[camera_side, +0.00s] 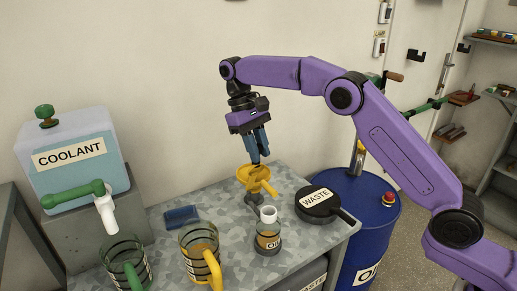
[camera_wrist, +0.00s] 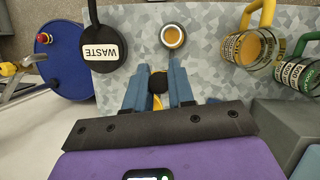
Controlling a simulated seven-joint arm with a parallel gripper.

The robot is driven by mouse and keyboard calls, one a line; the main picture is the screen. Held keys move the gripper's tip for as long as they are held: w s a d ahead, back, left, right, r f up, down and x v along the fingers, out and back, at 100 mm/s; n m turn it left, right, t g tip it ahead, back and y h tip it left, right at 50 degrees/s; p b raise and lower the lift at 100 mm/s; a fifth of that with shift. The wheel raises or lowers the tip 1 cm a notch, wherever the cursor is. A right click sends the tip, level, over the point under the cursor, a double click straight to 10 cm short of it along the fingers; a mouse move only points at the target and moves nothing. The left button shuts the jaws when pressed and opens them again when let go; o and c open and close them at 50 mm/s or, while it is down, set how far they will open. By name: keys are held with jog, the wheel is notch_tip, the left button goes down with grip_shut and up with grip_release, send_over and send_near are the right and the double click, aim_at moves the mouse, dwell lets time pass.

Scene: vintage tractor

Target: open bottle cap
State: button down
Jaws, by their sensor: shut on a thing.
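The oil bottle (camera_side: 267,241) stands upright on the table, with a white neck. In the wrist view the bottle (camera_wrist: 173,36) shows a white ring with brown liquid inside, so its mouth looks uncovered. My gripper (camera_side: 260,158) is above the yellow funnel (camera_side: 262,184), behind the bottle and apart from it. In the wrist view my gripper (camera_wrist: 159,76) has its blue fingers on either side of a small dark round thing (camera_wrist: 158,83) that looks like a cap. The fingers partly hide it, and the funnel shows behind it.
A black WASTE pan (camera_side: 318,204) lies right of the bottle, near the table edge. A jug with a yellow handle (camera_side: 213,268) and one with a green handle (camera_side: 124,264) stand at the front. A blue drum (camera_side: 366,220) and COOLANT tank (camera_side: 72,154) flank the table.

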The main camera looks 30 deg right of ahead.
jog(key=c, duration=1)
grip_release()
jog(key=shift+r, duration=0.1)
jog(key=shift+r, duration=0.55)
jog(key=s+d+r, duration=0.1)
jog(key=s+r, duration=0.3)
jog(key=s+d+r, duration=0.2)
jog(key=s+r, duration=0.1)
jog(key=s, duration=0.2)
jog(key=s+d+r, duration=0.1)
jog(key=s+r, duration=0.3)
jog(key=shift+s+d+r, duration=0.15)
jog(key=shift+s+r, duration=0.05)
jog(key=shift+r, duration=0.15)
